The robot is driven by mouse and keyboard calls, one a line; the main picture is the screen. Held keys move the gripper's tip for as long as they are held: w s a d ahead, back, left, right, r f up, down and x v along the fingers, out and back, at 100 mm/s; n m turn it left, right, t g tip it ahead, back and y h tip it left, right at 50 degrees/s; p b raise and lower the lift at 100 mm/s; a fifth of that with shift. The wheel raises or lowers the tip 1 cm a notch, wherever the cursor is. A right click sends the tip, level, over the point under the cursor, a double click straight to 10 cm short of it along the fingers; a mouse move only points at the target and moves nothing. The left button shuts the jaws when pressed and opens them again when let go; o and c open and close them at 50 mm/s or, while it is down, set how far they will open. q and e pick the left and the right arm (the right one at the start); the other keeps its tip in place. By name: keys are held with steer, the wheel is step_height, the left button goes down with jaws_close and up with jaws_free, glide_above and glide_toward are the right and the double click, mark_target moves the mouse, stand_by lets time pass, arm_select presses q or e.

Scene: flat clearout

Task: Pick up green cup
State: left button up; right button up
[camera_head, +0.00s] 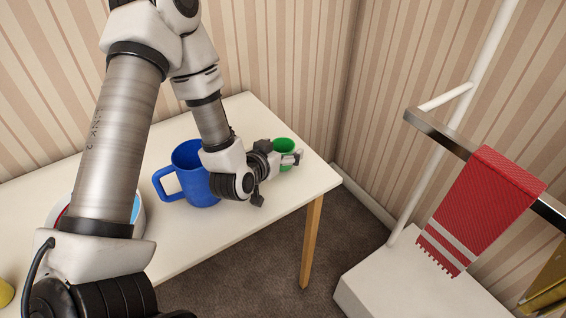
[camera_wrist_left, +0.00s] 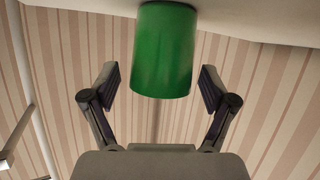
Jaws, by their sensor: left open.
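The green cup (camera_head: 284,146) stands on the white table near its right corner, partly hidden behind my left gripper (camera_head: 292,159). In the left wrist view the green cup (camera_wrist_left: 163,50) fills the top middle, ahead of and between the two open fingers of my left gripper (camera_wrist_left: 158,85). Gaps show between the cup and both fingers there. My left gripper is open and empty. My right gripper is in neither view.
A blue mug (camera_head: 190,170) stands on the table (camera_head: 245,222) left of my left wrist. A round container is partly hidden behind my left arm. A red towel (camera_head: 482,205) hangs on a rail at the right. Carpet lies below the table's front edge.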

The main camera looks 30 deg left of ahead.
arm_select(q)
steer(key=shift+w+a+f, duration=0.1)
steer(key=shift+w+f, duration=0.1)
steer(key=shift+w, duration=0.3)
steer(key=shift+s+r, duration=0.1)
steer(key=shift+s, duration=0.05)
steer(key=c, duration=1.3)
